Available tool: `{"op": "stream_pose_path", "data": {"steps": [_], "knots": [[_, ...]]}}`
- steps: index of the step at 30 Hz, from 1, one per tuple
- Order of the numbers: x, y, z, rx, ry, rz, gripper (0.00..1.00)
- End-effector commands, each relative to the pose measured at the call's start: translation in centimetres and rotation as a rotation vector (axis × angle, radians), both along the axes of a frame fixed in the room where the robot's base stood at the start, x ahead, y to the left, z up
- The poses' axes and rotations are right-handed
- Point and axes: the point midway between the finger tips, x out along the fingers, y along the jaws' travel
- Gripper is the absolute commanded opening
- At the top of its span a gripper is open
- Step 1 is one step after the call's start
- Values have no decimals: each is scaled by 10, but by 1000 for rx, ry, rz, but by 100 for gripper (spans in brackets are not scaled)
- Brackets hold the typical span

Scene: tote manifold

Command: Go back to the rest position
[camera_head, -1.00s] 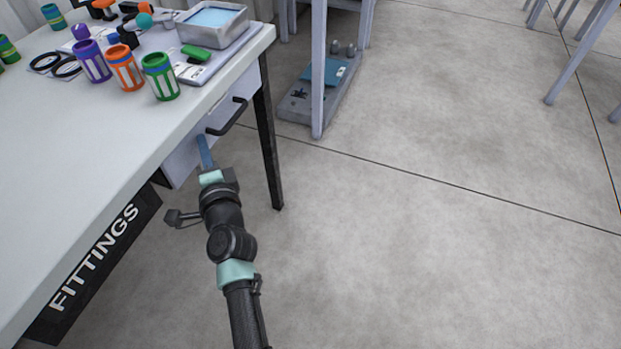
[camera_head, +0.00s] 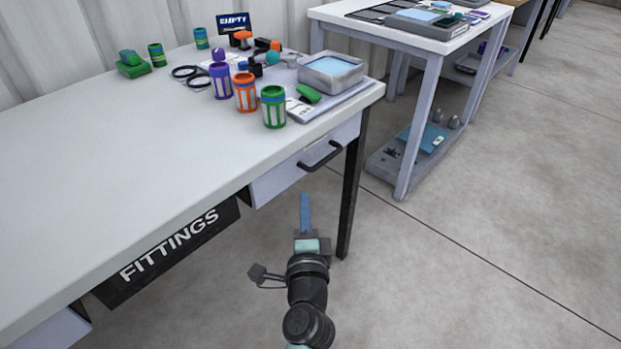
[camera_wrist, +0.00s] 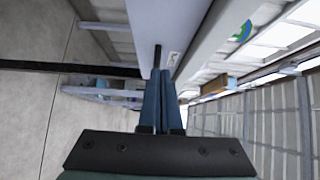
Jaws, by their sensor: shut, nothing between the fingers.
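My gripper (camera_head: 305,212) is shut with nothing in it. In the head view its blue fingers point away from me, below and in front of the drawer under the white table (camera_head: 120,150). The drawer (camera_head: 300,172) looks shut and has a black handle (camera_head: 320,157). The gripper appears apart from the handle. In the wrist view the two blue fingers (camera_wrist: 165,95) lie together, and the dark handle (camera_wrist: 157,57) shows just beyond their tips.
Purple, orange (camera_head: 245,92) and green (camera_head: 273,107) cups stand on the table near a grey tray (camera_head: 331,70). A black FITTINGS sign (camera_head: 170,250) hangs below the table edge. A black table leg (camera_head: 352,190) is right of my gripper. Open floor (camera_head: 480,260) lies to the right.

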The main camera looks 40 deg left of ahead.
Motion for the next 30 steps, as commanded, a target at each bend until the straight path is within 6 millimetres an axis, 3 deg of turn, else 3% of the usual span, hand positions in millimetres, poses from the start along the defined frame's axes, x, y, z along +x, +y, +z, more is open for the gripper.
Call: {"op": "stream_pose_path", "data": {"steps": [9,22,26,30], "knots": [[-30,-30,-1,1,1,-3,0],[-31,-37,7,-11,-24,-8,0],[-10,-50,52,-92,-171,-41,0],[18,-84,141,-281,-460,-144,0]]}}
